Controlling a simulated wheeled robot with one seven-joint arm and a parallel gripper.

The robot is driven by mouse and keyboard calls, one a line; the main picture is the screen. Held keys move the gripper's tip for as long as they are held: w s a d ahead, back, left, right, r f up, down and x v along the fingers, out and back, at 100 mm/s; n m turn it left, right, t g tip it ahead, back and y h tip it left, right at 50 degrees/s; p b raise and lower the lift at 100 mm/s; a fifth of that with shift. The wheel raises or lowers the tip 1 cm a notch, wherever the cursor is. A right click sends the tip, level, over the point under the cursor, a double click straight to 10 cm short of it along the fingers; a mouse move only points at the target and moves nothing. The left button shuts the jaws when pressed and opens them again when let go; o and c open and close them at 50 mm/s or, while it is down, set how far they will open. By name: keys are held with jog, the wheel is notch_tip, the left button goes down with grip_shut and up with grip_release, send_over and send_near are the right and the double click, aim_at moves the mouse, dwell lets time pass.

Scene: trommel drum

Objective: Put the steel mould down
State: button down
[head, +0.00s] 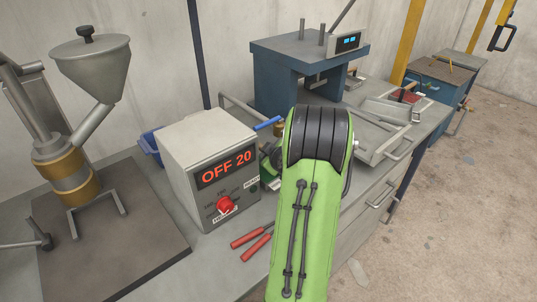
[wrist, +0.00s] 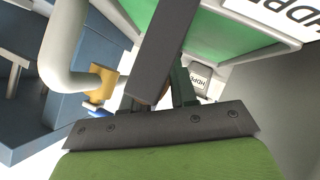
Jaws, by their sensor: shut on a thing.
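My gripper (wrist: 158,98) shows in the wrist view, with its dark mounting plate across the lower middle. A flat dark grey metal bar (wrist: 165,45) rises from between the fingers and runs up out of the picture; it looks like the steel mould seen edge-on, and the gripper is shut on it. The bar hides much of the fingers. In the head view my green arm covers the gripper and the mould, behind the right side of the control box (head: 208,160). I cannot tell whether the mould touches a surface.
A blue press (head: 272,82) stands behind the arm. A pale bent tube (wrist: 62,55) with a brass fitting (wrist: 103,80) is close left of the gripper. Red-handled tools (head: 252,240) lie on the bench. A metal tray (head: 385,112) is to the right.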

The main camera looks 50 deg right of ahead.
jog(key=c, duration=0.9)
grip_release()
